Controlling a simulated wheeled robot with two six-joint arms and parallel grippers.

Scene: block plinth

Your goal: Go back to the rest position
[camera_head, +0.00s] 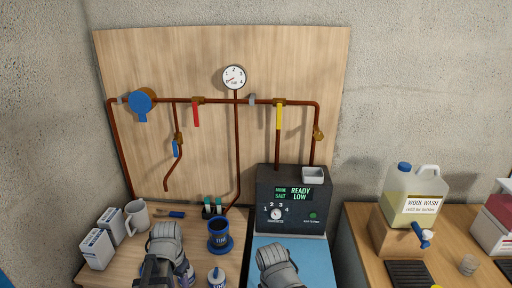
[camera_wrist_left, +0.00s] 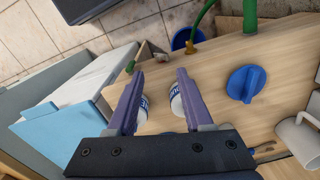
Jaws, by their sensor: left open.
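My left gripper (camera_wrist_left: 158,76) is open in the left wrist view, with its two fingers apart and bare wooden bench top between them. White containers with blue lettering show partly behind the fingers, one by the left finger (camera_wrist_left: 143,108) and one by the right finger (camera_wrist_left: 178,106). In the head view, my left arm's grey part is over the wooden bench, left of the blue tin (camera_head: 218,236); its fingertips are hidden there. My right arm's grey part is in front of the blue-topped unit, and its jaws do not show.
A grey mug (camera_head: 138,217) and white boxes (camera_head: 97,248) stand at the bench's left. A white pot (camera_head: 217,279) stands near its front. A dark control box (camera_head: 292,200) stands right of the bench. A wool wash jug (camera_head: 414,195) stands on the right table. Pipes and valves line the board (camera_head: 215,55).

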